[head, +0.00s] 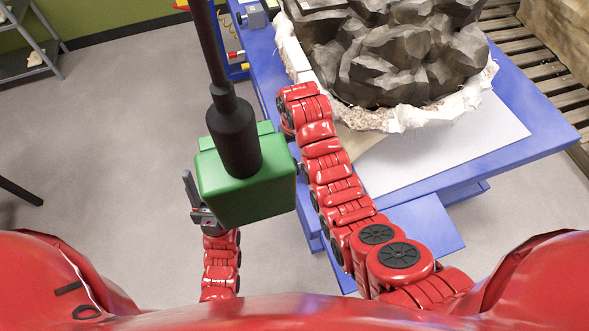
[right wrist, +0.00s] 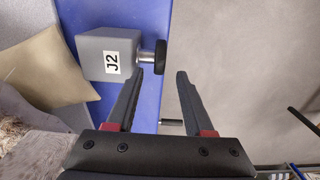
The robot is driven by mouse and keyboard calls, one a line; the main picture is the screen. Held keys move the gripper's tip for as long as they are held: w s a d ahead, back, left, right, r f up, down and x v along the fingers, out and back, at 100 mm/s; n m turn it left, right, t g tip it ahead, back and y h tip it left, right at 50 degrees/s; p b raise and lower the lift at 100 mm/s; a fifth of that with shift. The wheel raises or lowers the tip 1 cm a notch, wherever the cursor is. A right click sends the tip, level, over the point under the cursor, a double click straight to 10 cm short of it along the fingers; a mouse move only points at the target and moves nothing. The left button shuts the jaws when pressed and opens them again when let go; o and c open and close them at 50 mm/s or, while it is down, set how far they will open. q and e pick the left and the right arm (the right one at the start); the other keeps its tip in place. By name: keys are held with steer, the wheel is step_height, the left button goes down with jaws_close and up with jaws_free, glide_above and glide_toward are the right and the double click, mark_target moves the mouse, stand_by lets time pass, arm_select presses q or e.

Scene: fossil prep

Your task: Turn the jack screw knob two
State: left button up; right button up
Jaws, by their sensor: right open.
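In the right wrist view, a grey box labelled J2 (right wrist: 110,55) sits at the edge of the blue table. A short metal shaft comes out of its right side and ends in a black knob (right wrist: 161,57). My right gripper (right wrist: 160,74) is open, with nothing between its fingers. Its fingertips point toward the knob; one is close to the shaft, the other to the right of the knob. In the head view a grey box (head: 257,17) shows at the table's far left edge; its label cannot be read. My left gripper (head: 198,204) is partly hidden by a green box.
The green box (head: 246,185) with a black pole hides part of the head view. A large dark rock in a white jacket (head: 400,118) rests on the blue table (head: 530,150).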

step_height(320, 180, down, 5)
steer(key=shift+s+f+p, duration=0.1)
steer(key=shift+p, duration=0.7)
steer(key=shift+f, duration=0.8)
jaws_close()
